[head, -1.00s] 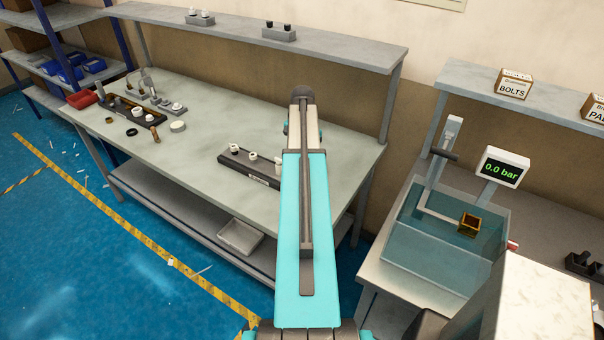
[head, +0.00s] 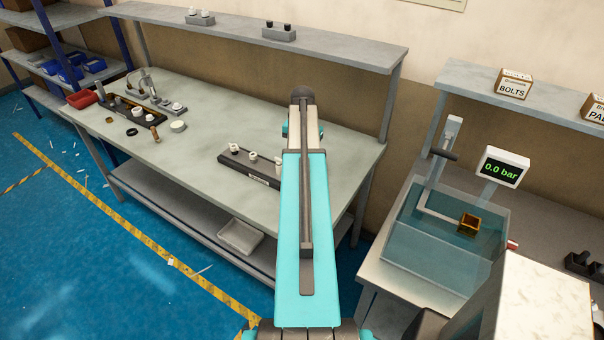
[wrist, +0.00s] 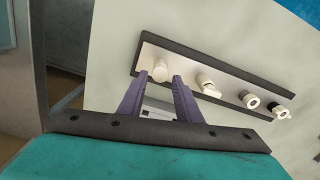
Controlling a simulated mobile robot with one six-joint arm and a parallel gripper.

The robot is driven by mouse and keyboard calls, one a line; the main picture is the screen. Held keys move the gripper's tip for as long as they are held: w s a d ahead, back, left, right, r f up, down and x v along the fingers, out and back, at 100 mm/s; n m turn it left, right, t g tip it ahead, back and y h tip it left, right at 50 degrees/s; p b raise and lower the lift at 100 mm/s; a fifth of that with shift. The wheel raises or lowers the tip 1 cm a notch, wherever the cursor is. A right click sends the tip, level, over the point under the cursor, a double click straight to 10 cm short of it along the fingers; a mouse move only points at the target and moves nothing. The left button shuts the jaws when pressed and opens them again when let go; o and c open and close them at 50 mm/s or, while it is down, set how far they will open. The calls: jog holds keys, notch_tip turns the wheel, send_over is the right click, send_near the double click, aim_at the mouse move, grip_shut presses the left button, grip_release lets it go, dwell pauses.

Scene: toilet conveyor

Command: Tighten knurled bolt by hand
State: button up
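A long dark-edged rack (wrist: 235,67) with a pale top holds several white knob-like pieces in the wrist view. The leftmost white piece (wrist: 160,70) shows in the gap between my fingertips. My gripper (wrist: 157,82) has two purple fingers, spread apart, with visible space on both sides of that piece. I cannot tell how far the piece is from the fingers in depth. In the head view the rack (head: 233,170) stands on the bench, partly behind my arm, and my gripper is hidden. I cannot make out knurling on any piece.
The grey bench (head: 205,120) has clear space around the rack. A fixture with several small parts (head: 150,95) and a red bin (head: 81,99) are at its left end. A glass tank (head: 440,240) and a 0.0 bar display (head: 501,167) stand to the right.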

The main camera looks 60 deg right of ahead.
jog(key=shift+f+b, duration=0.65)
jog(key=shift+f, duration=0.75)
jog(key=c, duration=0.7)
jog(key=shift+c, duration=0.2)
jog(key=shift+m, duration=2.5)
jog(key=shift+m, duration=0.3)
